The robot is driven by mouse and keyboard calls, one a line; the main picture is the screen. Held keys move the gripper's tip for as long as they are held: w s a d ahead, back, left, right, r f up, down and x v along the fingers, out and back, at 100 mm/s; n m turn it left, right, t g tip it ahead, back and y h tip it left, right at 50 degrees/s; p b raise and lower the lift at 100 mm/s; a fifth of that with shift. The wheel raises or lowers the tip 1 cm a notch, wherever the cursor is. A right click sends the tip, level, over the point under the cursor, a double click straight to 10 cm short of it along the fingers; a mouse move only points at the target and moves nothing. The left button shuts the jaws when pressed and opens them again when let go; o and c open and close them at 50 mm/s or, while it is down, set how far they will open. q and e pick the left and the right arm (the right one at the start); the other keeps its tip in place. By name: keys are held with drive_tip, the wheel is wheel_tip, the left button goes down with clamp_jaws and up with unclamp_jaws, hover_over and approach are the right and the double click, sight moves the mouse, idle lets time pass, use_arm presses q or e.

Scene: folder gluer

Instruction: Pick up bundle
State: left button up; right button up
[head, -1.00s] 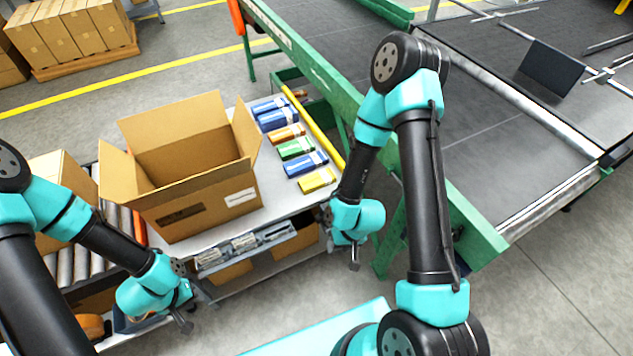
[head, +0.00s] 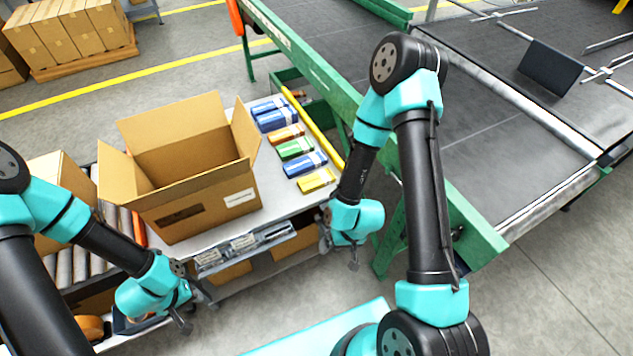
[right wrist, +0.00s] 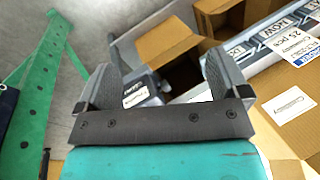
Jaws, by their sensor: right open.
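Several carton bundles lie in a row on the white table right of the open box: blue bundles at the back (head: 276,119), an orange one (head: 287,135), a green one (head: 295,148), a blue one (head: 305,163) and a yellow one (head: 317,180) nearest the front. My right gripper (head: 340,253) hangs in front of the table edge, below and right of the yellow bundle, open and empty. Its spread fingers show in the right wrist view (right wrist: 162,80), with no bundle between them. My left gripper (head: 198,312) is low in front of the table, apart from the bundles, and looks open and empty.
A large open cardboard box (head: 185,165) stands on the table (head: 270,192), left of the bundles. A yellow bar (head: 318,132) and the green conveyor frame (head: 310,65) run along the right. Rollers (head: 82,245) lie at left. Label holders (head: 243,243) line the front edge.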

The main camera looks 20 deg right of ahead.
drive_tip(key=w+m, duration=0.4)
drive_tip(key=w, duration=0.6)
wheel_tip(320, 180, up, 13)
drive_tip(key=m+h, duration=0.4)
drive_tip(key=m, duration=0.7)
hover_over(316, 179)
drive_tip(key=shift+w+d+f+g, duration=0.15)
drive_tip(key=shift+d+g, duration=0.1)
drive_tip(key=shift+g, duration=0.15)
wheel_tip(316, 179, down, 12)
drive_tip(key=shift+f, duration=0.15)
drive_tip(key=shift+a+f, duration=0.15)
drive_tip(key=shift+f, duration=2.45)
